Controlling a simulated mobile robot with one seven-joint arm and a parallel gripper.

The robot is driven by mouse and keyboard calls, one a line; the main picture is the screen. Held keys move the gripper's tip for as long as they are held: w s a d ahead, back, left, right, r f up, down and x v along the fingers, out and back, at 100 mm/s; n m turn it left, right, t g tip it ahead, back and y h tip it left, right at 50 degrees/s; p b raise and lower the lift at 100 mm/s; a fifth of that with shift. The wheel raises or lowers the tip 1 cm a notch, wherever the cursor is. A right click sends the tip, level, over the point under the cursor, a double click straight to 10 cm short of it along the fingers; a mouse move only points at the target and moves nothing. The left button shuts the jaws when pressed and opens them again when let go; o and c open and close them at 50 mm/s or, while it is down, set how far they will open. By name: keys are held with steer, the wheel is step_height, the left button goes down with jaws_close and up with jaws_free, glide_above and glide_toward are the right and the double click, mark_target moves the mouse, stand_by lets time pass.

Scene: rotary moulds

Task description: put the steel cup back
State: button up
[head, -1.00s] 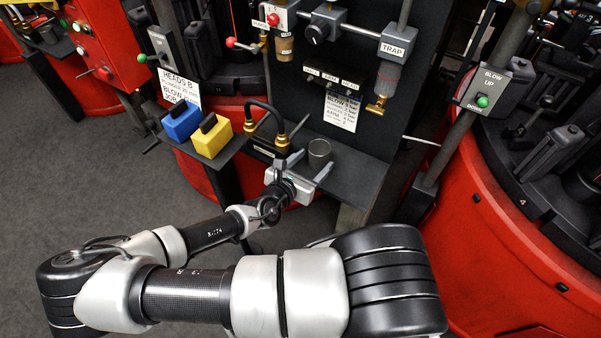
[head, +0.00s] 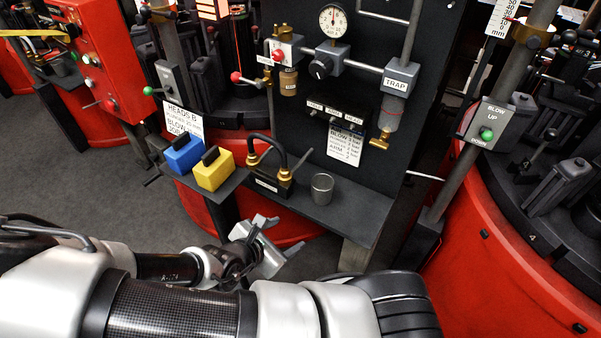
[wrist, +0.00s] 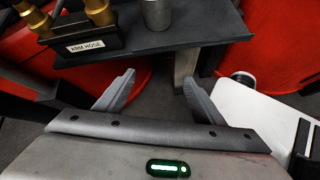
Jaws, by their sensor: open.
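The steel cup (head: 322,188) stands upright on the dark shelf (head: 350,222), right of the hose fitting. In the wrist view the cup (wrist: 157,14) shows at the top edge, partly cut off, on the shelf beyond my fingers. My gripper (head: 280,234) is open and empty, in front of and below the shelf edge, apart from the cup. In the wrist view its two fingers (wrist: 157,88) are spread with nothing between them.
A black hose with brass ends sits in a holder (head: 268,186) labelled ARM HOSE, left of the cup. Blue (head: 184,154) and yellow (head: 213,170) blocks stand on a side shelf. A panel with a gauge (head: 333,20) and valves rises behind. Red machines flank both sides.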

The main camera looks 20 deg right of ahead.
steer(key=a+m+g+y, duration=0.2)
steer(key=a+m+y, duration=0.3)
steer(key=a, duration=0.3)
steer(key=a+r+m+g+y, duration=0.1)
steer(key=a+r+m+y, duration=0.25)
steer(key=r, duration=0.35)
steer(key=a+r+m+y, duration=0.3)
steer(key=a+r, duration=0.1)
steer(key=r, duration=0.4)
steer(key=s+d+r+m+t, duration=0.15)
steer(key=d+r+m, duration=0.3)
steer(key=r, duration=0.75)
steer(key=s+d+r+m+t+h, duration=0.1)
steer(key=s+d+r+m+h, duration=0.2)
steer(key=d, duration=1)
steer(key=s+r+m, duration=0.3)
steer(key=s+r, duration=0.1)
steer(key=r, duration=0.1)
steer(key=shift+r, duration=0.2)
steer(key=shift+a+h, duration=0.1)
steer(key=shift+h, duration=0.15)
